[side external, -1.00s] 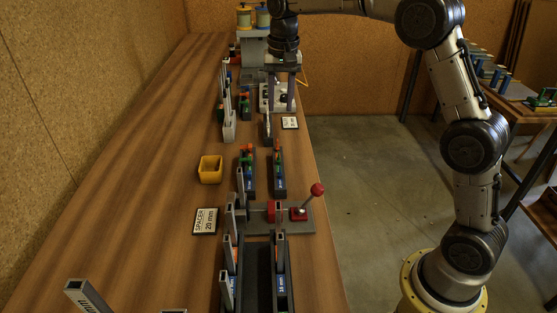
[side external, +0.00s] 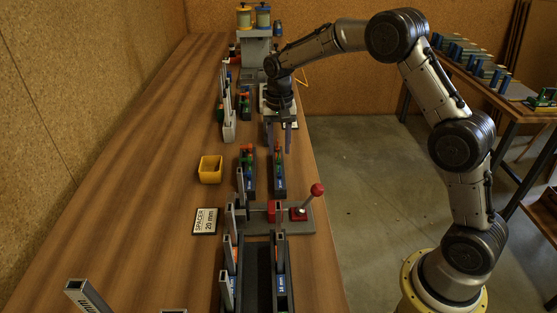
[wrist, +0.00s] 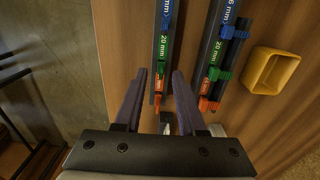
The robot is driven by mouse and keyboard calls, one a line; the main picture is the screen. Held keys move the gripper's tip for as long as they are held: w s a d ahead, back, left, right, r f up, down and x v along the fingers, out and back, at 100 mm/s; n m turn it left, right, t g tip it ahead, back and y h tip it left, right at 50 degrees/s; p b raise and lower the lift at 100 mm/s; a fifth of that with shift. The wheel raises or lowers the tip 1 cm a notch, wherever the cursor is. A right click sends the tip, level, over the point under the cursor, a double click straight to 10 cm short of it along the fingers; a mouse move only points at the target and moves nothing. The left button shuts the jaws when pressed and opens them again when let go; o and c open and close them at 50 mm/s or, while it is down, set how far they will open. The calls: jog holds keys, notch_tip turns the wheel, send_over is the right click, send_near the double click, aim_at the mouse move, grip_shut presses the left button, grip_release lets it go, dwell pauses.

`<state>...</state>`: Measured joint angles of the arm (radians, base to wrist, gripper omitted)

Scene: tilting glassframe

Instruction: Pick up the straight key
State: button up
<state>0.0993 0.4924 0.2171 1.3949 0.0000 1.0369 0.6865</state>
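My gripper (side external: 279,148) hangs fingers-down over the right side of the bench, just behind the right dark rack (side external: 279,190). In the wrist view my gripper (wrist: 160,76) is open, its two dark fingers apart. A small pale grey piece (wrist: 167,119) shows low between the fingers, partly hidden by the gripper body; I cannot tell whether it is a straight key. The right rack shows in the wrist view as a dark strip (wrist: 162,62) with blue, green and orange pieces, ahead of the fingertips. No piece is clearly identifiable as the straight key.
A second rack (wrist: 217,60) with similar coloured pieces lies alongside. A yellow bin (side external: 210,169) stands to the left. A red-knobbed lever (side external: 317,190) and a spacer card (side external: 205,221) are nearer the camera. The bench's right edge drops to the floor close by.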

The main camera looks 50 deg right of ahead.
aim_at(278, 160)
jog(key=shift+a+f, duration=0.1)
jog(key=shift+f, duration=1.6)
grip_shut()
